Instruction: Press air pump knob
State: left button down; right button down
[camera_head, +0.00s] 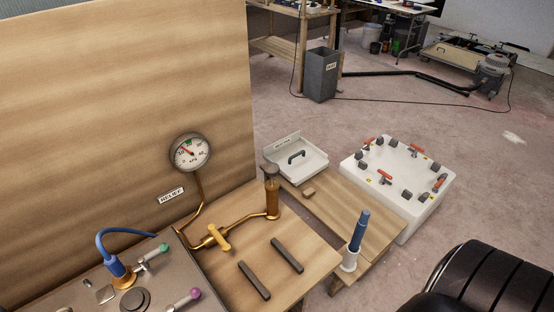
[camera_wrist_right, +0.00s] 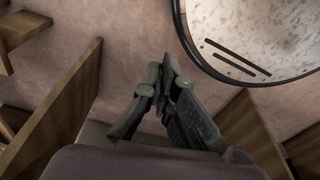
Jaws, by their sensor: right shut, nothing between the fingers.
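The air pump appears to be the upright brass cylinder (camera_head: 272,197) on the wooden bench, with a dark knob (camera_head: 270,171) on top. A brass pipe with a yellow-brass valve handle (camera_head: 218,238) joins it to a round gauge (camera_head: 190,152) on the wooden panel. My right gripper (camera_wrist_right: 162,72) shows in the right wrist view, shut and empty. It is apart from the knob, which that view does not show. In the head view only a dark rounded part, apparently of my right arm, shows at the lower right. My left gripper is not in view.
A blue-handled tool (camera_head: 360,230) stands in a white holder at the bench's right. A white box (camera_head: 398,200) with red-handled clamps and a white tray (camera_head: 295,158) lie beyond. Two dark bars (camera_head: 287,255) lie on the bench. A RELIEF label (camera_head: 171,195) is on the panel.

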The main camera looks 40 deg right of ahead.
aim_at(272, 170)
jog(key=w+a+r+t+b, duration=0.1)
jog(key=w+r, duration=0.9)
jog(key=r, duration=0.1)
notch_tip(272, 170, up, 17)
jog(key=w+b, duration=0.2)
jog(key=w, duration=0.1)
jog(key=w+d+t, duration=0.1)
jog(key=w+d, duration=0.1)
jog(key=w+d+r+t, duration=0.1)
jog(key=w+d, duration=0.1)
jog(key=w+d+r+m+t, duration=0.1)
jog(key=w+d+t, duration=0.1)
jog(key=shift+w+r+y, duration=0.2)
jog(key=shift+w+y, duration=0.15)
jog(key=shift+y, duration=0.05)
jog(key=w+d+r+m+t, duration=0.1)
jog(key=w+d+r+t, duration=0.4)
jog(key=r, duration=0.7)
jog(key=w+d+r+m+t, duration=0.1)
jog(key=w+d+r+t, duration=0.3)
jog(key=w+d+r, duration=0.4)
notch_tip(272, 170, up, 4)
jog(key=shift+w+d+r+m+t+y, duration=0.2)
jog(key=shift+w+d+m+t+y, duration=0.15)
jog(key=shift+d, duration=0.3)
jog(key=shift+w, duration=0.1)
